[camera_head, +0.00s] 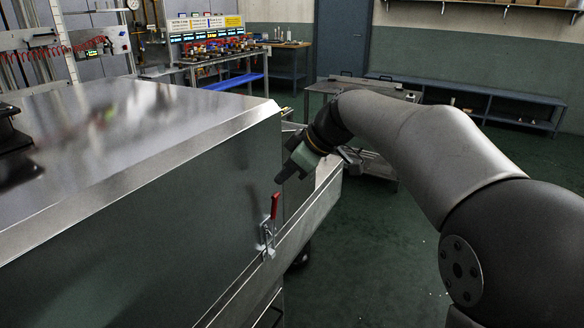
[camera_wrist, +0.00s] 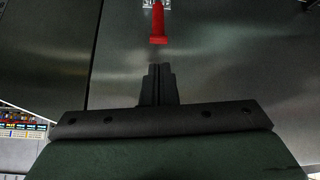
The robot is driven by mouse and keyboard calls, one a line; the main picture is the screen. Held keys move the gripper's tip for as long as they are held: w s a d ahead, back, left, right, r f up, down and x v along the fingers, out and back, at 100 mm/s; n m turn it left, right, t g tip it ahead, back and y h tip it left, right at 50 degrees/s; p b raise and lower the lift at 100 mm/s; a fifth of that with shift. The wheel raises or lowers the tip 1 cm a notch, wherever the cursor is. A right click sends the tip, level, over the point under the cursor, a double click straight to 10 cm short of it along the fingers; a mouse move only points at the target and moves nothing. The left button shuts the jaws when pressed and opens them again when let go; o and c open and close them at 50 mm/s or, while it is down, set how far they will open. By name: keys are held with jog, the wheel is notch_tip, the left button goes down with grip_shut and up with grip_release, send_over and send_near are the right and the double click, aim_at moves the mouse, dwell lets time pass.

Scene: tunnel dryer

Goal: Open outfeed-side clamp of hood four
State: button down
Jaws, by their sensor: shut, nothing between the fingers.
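A toggle clamp (camera_head: 267,237) with a red handle (camera_head: 275,205) is fixed near the lower edge of the side of a large metal hood (camera_head: 150,235). In the head view the handle stands up, tilted slightly. In the wrist view the red handle (camera_wrist: 158,26) is at the top middle, and its bracket is cut off by the frame edge. My gripper (camera_head: 280,179) is shut and empty, a little above the handle in the head view. In the wrist view the closed fingertips (camera_wrist: 160,68) point at the handle with a visible gap. No hood number is readable.
A metal ledge (camera_head: 310,218) runs below the hood side. A workbench with lit displays (camera_head: 215,50) stands at the back, and a low dark bench (camera_head: 490,97) lies along the far wall. The green floor (camera_head: 385,255) right of the hood is mostly clear.

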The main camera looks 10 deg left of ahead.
aim_at(262, 197)
jog(key=x, duration=0.5)
jog(key=shift+f+b, duration=0.2)
jog(key=shift+b, duration=0.25)
jog(key=shift+d+f+b, duration=0.15)
jog(key=shift+d+b, duration=0.1)
jog(key=shift+b, duration=0.25)
jog(key=shift+s+d+y+b, duration=0.1)
jog(key=shift+y+b, duration=0.2)
jog(key=shift+b, duration=0.05)
